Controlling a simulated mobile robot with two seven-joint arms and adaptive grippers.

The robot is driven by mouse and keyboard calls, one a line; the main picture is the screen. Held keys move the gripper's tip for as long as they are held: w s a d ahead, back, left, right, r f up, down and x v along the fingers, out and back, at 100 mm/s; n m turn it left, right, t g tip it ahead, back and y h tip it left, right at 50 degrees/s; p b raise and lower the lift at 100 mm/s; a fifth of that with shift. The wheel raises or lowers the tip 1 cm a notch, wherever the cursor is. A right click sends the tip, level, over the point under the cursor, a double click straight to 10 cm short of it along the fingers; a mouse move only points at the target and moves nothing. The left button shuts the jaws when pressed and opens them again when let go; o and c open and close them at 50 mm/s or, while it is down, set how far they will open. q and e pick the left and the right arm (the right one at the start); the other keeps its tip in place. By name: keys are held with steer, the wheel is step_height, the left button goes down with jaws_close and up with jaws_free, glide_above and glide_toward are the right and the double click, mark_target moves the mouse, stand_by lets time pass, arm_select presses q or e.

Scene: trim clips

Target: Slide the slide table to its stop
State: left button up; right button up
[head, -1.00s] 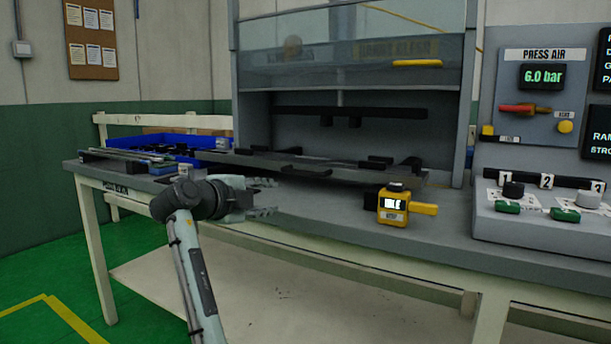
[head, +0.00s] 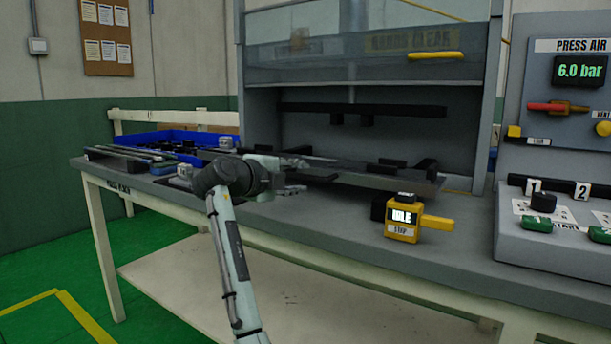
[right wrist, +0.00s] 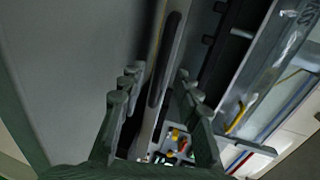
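The slide table (head: 405,183) is a flat grey plate with black blocks on it, lying on the bench in the opening of the press. A dark bar handle (head: 322,178) sits along its front edge. My right gripper (head: 300,177) is at the front left part of the slide table, close to the handle. In the right wrist view its fingers (right wrist: 160,85) are apart, with a pale edge strip and a dark elongated handle (right wrist: 164,65) between them. I cannot tell whether they touch it. My left gripper is not in view. The table's stop cannot be made out.
A yellow unit (head: 403,220) reading IDLE stands on the bench front, right of the gripper. The raised press guard (head: 370,60) hangs above. A blue bin (head: 165,140) is at the left. A control box (head: 560,220) is at the right.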

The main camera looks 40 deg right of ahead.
mark_target(303, 177)
steer(key=shift+x, duration=1.6)
steer(key=shift+c, duration=0.4)
jaws_close()
